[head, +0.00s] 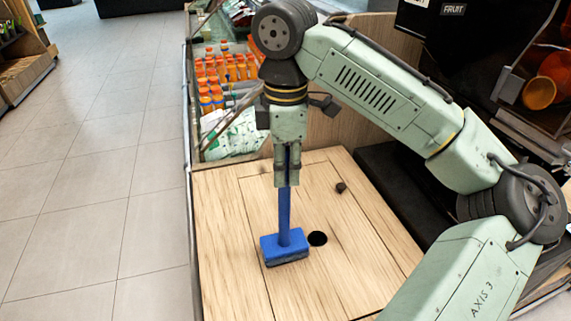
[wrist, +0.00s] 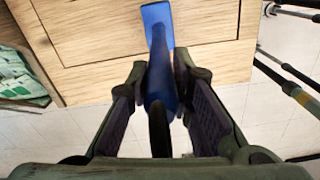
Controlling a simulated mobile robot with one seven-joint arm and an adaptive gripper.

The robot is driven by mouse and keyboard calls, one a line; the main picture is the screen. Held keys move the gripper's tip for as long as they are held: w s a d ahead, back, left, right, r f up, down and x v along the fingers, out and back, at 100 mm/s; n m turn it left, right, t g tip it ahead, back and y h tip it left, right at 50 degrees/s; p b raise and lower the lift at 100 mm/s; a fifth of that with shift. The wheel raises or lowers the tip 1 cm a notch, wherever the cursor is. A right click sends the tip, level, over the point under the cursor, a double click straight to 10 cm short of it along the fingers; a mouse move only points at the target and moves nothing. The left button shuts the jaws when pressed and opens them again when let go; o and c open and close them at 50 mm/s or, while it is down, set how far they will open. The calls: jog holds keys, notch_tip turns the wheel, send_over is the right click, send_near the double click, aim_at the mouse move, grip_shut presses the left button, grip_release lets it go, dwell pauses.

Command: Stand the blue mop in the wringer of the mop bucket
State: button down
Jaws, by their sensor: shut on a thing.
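The blue mop (head: 284,246) hangs upright from my gripper (head: 287,180), with its blocky head at the bottom. The head is over the wooden counter top, beside a round black hole; I cannot tell whether it touches the wood. My gripper is shut on the upper handle. In the wrist view, the blue mop (wrist: 157,28) runs between the fingers of my gripper (wrist: 160,75) and away toward the wood. I cannot make out the mop bucket or its wringer in either view.
The wooden counter (head: 225,215) has a round black hole (head: 317,238) and a small dark knob (head: 341,187). Orange-filled bottles (head: 225,70) stand behind it. Open tiled floor (head: 95,190) lies to the left. Dark poles (wrist: 290,82) show at right in the wrist view.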

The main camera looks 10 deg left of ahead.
jog(key=shift+f, duration=0.15)
jog(key=c, duration=1.4)
grip_release()
jog(key=shift+c, duration=0.2)
notch_tip(320, 180, up, 12)
jog(key=shift+f, duration=0.1)
jog(key=shift+o, duration=0.5)
jog(key=shift+r+p, duration=0.3)
